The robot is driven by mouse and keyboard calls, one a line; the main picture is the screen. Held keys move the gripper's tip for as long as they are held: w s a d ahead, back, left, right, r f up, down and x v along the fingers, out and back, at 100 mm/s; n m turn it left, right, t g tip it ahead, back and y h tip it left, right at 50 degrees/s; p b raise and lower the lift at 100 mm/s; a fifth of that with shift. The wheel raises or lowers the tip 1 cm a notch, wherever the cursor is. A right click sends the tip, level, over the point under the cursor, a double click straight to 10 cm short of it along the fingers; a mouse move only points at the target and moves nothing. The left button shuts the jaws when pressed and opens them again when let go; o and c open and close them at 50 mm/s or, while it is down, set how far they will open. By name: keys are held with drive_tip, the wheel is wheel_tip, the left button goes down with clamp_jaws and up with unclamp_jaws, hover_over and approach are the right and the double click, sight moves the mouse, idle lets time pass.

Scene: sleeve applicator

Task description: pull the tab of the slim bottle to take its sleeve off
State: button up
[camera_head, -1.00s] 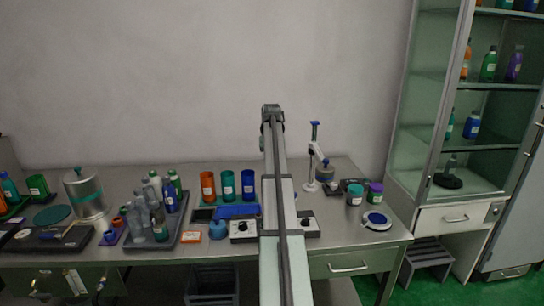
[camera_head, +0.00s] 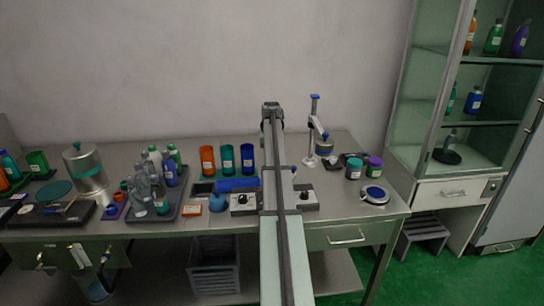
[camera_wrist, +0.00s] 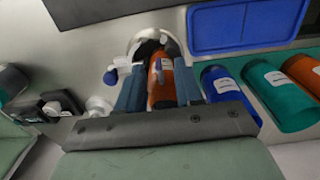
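In the wrist view a slim orange bottle (camera_wrist: 162,93) with a pale label shows between the two blue-grey fingers of my gripper (camera_wrist: 160,88). A pale round fitting (camera_wrist: 138,40) with a dark middle is at its far end. A small grey-blue piece lies across the bottle's upper part; I cannot tell if it is the tab. The fingers lie close along both sides of the bottle; whether they touch it is unclear. In the head view my arm hides the gripper and this bottle.
Orange (camera_head: 207,160), teal (camera_head: 228,158) and blue (camera_head: 247,158) cylinders stand left of my arm, with a blue tray (camera_head: 237,185) before them. A white stand (camera_head: 310,140) and lidded jars (camera_head: 354,169) are to the right. A tray of bottles (camera_head: 180,205) is farther left.

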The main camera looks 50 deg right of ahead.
clamp_jaws()
drive_tip(key=shift+s+a, duration=1.6)
idle(1.4)
drive_tip(key=shift+r, duration=0.15)
wheel_tip(320, 180, up, 7)
drive_tip(key=shift+s+a, duration=0.35)
idle(1.1)
